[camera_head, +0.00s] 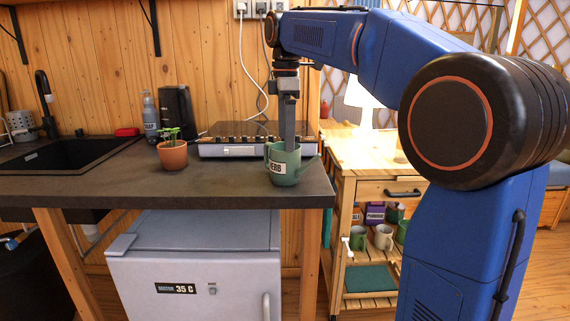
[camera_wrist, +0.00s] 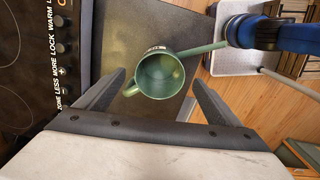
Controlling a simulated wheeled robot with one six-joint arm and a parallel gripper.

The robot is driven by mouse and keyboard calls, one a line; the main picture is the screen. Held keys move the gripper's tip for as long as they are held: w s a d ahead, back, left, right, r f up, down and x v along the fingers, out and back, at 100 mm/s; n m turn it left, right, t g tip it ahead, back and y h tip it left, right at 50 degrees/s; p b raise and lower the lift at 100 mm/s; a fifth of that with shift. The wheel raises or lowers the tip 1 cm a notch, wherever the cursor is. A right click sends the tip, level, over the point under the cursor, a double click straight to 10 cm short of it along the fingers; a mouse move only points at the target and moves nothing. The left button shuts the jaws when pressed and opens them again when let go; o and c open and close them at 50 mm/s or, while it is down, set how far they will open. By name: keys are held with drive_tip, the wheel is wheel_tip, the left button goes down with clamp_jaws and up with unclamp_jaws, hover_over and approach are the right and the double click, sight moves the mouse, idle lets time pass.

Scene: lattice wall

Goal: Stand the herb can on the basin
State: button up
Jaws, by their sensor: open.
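The herb can is a green watering can (camera_head: 285,170) with a white label showing "ERB". It stands upright on the dark counter near its right front edge. In the wrist view the can (camera_wrist: 160,75) is seen from above, empty-looking, with its handle toward the lower left and its spout toward the upper right. My gripper (camera_head: 289,143) points down at the can's top. Its fingers are open, one on each side of the can in the wrist view (camera_wrist: 159,82); contact cannot be told. The basin is a black sink (camera_head: 62,155) in the counter at the far left.
A potted plant (camera_head: 172,155) stands between the can and basin. A cooktop (camera_head: 240,140) lies behind the can. A spray bottle (camera_head: 150,117), black box-like appliance (camera_head: 177,112) and red item (camera_head: 127,132) are at the back. The wooden cart (camera_head: 385,160) stands right.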

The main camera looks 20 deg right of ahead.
sight(286, 162)
drive_tip(key=shift+f, duration=4.3)
drive_tip(key=c, duration=1.4)
drive_tip(key=shift+r, duration=0.1)
